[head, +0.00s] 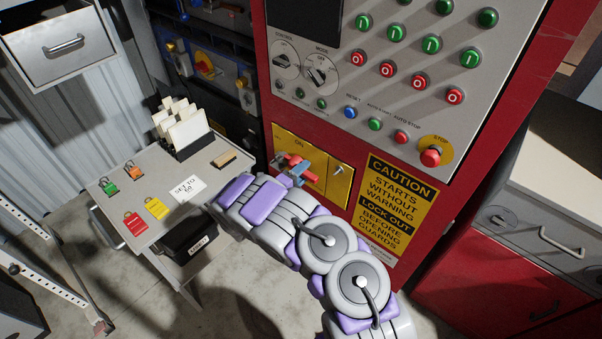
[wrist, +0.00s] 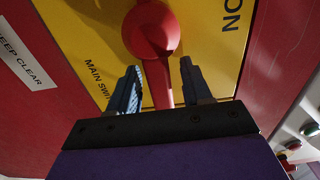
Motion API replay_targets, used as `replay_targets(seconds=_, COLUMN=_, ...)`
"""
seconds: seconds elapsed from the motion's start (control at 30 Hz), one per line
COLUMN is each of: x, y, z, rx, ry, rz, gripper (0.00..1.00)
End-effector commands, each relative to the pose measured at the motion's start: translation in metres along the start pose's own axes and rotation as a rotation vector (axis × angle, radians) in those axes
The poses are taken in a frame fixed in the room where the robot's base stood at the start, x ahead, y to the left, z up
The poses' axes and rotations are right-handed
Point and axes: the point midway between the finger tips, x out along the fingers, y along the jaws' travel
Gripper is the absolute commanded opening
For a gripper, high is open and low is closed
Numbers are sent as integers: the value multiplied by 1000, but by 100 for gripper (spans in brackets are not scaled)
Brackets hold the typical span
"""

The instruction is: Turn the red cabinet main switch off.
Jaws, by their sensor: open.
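The red main switch (head: 293,162) sits on a yellow plate (head: 340,183) low on the red cabinet. "ON" is printed at the plate's top. In the wrist view the switch (wrist: 152,30) shows a round red hub with a lever running down between my fingers. My gripper (head: 298,175) is at the switch, and its fingers (wrist: 159,78) are open on either side of the lever. A gap shows on each side in the wrist view. The lever's lower end is hidden behind the gripper body, and my gripper partly covers the switch in the head view.
Above the plate are knobs, several push buttons and a red stop button (head: 430,157). A caution sign (head: 398,200) is right of the plate. A grey table (head: 150,190) with padlocks and a card stands left. A grey-topped red cabinet (head: 555,160) stands right.

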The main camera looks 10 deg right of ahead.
Motion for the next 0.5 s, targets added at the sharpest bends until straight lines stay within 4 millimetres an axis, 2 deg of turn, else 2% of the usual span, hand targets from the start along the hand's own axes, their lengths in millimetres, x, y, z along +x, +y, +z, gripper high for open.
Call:
replay_targets(seconds=0.13, x=-5, y=0, z=0, rx=0, ry=1, rz=1, gripper=49)
replay_targets(seconds=0.23, x=-18, y=-1, z=1, rx=-1, ry=-2, rz=1, gripper=49)
replay_targets(seconds=0.5, x=-77, y=-1, z=3, rx=-1, ry=-5, rz=0, gripper=49)
